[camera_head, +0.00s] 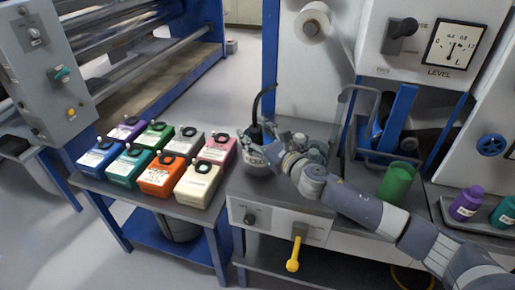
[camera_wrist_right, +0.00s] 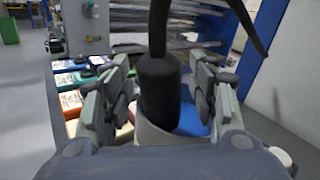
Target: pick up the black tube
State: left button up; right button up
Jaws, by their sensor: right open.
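The black tube (camera_head: 256,133) stands upright in a grey-white pot (camera_head: 258,166), with a thin bent black piece rising from its top. The black tube (camera_wrist_right: 160,92) also fills the middle of the right wrist view. There the pot (camera_wrist_right: 152,138) shows below it. My right gripper (camera_wrist_right: 164,80) is open, with one finger on each side of the tube. Gaps show between the fingers and the tube. In the head view my right gripper (camera_head: 272,145) reaches in from the right and hides part of the tube and pot. My left gripper is not in view.
Several coloured canisters, such as an orange one (camera_head: 160,177), stand on a table left of the pot. A green cup (camera_head: 397,182) and a purple bottle (camera_head: 467,203) stand right, near my arm. A white machine panel (camera_head: 306,75) rises behind. A yellow lever (camera_head: 295,252) projects below.

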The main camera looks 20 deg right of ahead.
jog(key=shift+c, duration=0.5)
jog(key=c, duration=1)
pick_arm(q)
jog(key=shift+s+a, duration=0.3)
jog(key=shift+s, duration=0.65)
pick_arm(e)
jog(key=shift+r, duration=0.1)
notch_tip(320, 180, up, 10)
jog(key=p, duration=0.2)
jog(key=shift+p, duration=0.4)
pick_arm(q)
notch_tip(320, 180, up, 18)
jog(key=p, duration=1.5)
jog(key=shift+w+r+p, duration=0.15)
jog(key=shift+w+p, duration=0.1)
jog(key=shift+p, duration=0.05)
pick_arm(e)
notch_tip(320, 180, up, 15)
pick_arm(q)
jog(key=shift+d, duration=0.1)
